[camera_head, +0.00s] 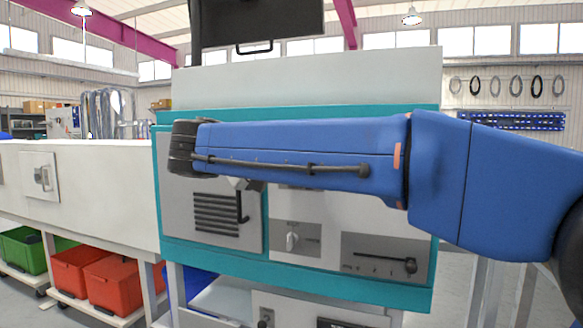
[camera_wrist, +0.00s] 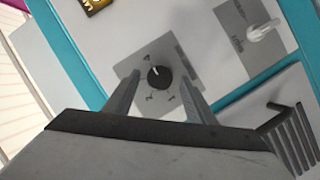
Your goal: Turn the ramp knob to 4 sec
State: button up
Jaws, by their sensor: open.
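In the wrist view a small dark round knob (camera_wrist: 159,77) sits on a grey square plate (camera_wrist: 183,52) with printed digits around it. The digit 4 appears at its upper left, and the 2 and 1 lie below. A light mark shows on the knob's upper-left part, roughly towards the 4; its exact setting is hard to read. My gripper (camera_wrist: 161,79) is open, with one finger on each side of the knob in the picture. I cannot tell whether either finger touches it. In the head view my blue arm hides the knob, and only a bit of my gripper (camera_head: 245,184) shows beneath it.
The teal-edged panel (camera_head: 350,292) also carries a white-lever switch (camera_head: 292,241), seen too in the wrist view (camera_wrist: 264,31), a slotted plate with a black handle (camera_head: 242,206) and a slider (camera_head: 410,265). Red bins (camera_head: 112,286) stand lower left.

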jog(key=v, duration=1.7)
jog(key=w+d+f+n+g+y, duration=0.1)
jog(key=d+f+g, duration=0.1)
jog(key=d+f, duration=0.55)
jog(key=d+f+g+y, duration=0.15)
jog(key=d+f, duration=0.25)
jog(key=d, duration=0.7)
jog(key=w+d+f+n+g+y, duration=0.1)
jog(key=d+f+g, duration=0.2)
jog(key=d+f, duration=0.45)
jog(key=s+d+f+m+y, duration=0.2)
jog(key=s+d+f, duration=0.4)
jog(key=s+f, duration=0.3)
jog(key=s+d+f+m+y, duration=0.2)
jog(key=s+d+f+y, duration=0.2)
jog(key=f, duration=1.1)
jog(key=s+d+g, duration=0.1)
jog(key=s+d, duration=0.2)
jog(key=s, duration=0.3)
jog(key=shift+m, duration=0.3)
